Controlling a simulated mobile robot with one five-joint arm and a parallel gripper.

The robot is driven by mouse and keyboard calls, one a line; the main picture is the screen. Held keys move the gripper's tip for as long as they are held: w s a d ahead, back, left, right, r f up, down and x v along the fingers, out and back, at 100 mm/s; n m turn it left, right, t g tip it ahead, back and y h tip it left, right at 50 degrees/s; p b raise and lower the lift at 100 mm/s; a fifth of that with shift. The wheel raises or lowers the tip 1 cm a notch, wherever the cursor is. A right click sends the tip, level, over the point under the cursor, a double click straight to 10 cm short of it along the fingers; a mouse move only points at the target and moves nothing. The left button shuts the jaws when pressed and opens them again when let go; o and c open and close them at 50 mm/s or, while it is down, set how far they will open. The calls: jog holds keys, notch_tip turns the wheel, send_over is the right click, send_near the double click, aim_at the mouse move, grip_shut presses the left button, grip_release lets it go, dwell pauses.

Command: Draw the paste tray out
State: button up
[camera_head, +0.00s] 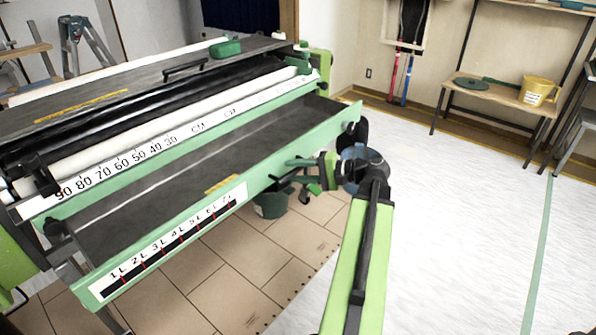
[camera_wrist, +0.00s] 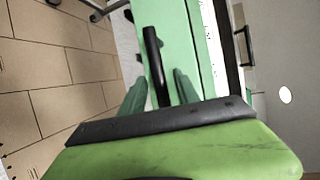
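The paste tray (camera_head: 265,177) is a long dark trough with a pale green front panel, under the front of the pasting machine. It stands partly out, with its inside showing from above. Its black bar handle (camera_wrist: 153,62) shows upright in the wrist view, on the tray's green front (camera_wrist: 180,35); I cannot make it out in the head view. My gripper (camera_head: 303,174) is at the right part of the tray's front. In the wrist view my gripper's (camera_wrist: 160,92) two green fingers are apart, one on each side of the handle's lower part, with gaps visible.
The machine's ruler bar (camera_head: 120,165) and rollers lie above the tray. A dark green bucket (camera_head: 270,205) stands on the floor beneath the tray front. A bench (camera_head: 485,95) with a yellow bucket (camera_head: 538,90) stands at the back right. The pale floor on the right is clear.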

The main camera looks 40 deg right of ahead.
jog(key=shift+d, duration=0.1)
jog(key=p+v, duration=0.3)
jog(key=v, duration=1.4)
jog(key=shift+s+p, duration=0.25)
jog(key=shift+p, duration=0.05)
